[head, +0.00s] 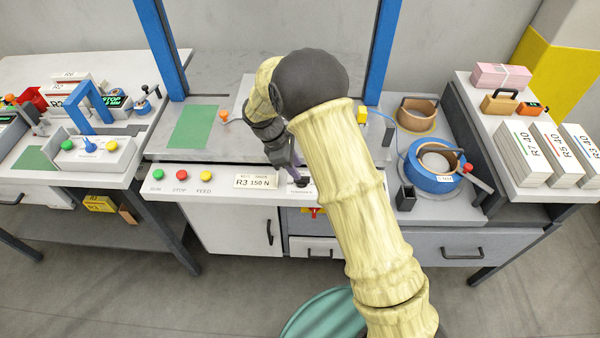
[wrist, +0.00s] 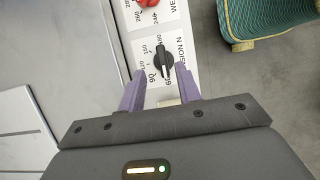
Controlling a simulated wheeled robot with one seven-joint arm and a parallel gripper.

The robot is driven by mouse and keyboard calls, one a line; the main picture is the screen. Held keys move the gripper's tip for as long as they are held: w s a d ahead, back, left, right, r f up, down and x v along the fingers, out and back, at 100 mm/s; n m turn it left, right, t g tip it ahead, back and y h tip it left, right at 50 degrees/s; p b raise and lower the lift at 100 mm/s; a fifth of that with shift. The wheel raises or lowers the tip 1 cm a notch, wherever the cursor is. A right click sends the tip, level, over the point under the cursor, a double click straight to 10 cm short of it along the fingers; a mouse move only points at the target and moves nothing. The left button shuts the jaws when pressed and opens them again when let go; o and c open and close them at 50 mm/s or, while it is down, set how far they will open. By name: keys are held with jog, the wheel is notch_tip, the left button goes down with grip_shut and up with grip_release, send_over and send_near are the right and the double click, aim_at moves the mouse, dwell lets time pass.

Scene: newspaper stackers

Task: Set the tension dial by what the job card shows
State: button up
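The job card (head: 256,182) stands on the front ledge of the middle bench and reads R3 150 N. The tension dial (wrist: 164,62) is a black knob with a white pointer line on a white scale plate. Readable marks include 90, 120 and 150. The pointer line runs toward the lower end of the picture, near the 90 side; its exact reading is unclear. My gripper (wrist: 160,72) is open, its two purple fingers on either side of the knob with visible gaps. In the head view my gripper (head: 298,162) is above the dial, which is partly hidden.
A red knob (wrist: 147,3) sits beside the dial plate. Green, red and yellow buttons (head: 180,175) line the ledge's left. A blue spool unit (head: 432,168) stands at the right. A teal round object (head: 318,312) is on the floor in front.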

aim_at(303, 177)
jog(key=x, duration=0.3)
jog(key=shift+s+f, duration=0.15)
jog(key=shift+s, duration=0.05)
jog(key=shift+d+f, duration=0.2)
jog(key=shift+d, duration=0.15)
jog(key=shift+a, duration=0.1)
grip_shut()
jog(key=shift+a, duration=0.1)
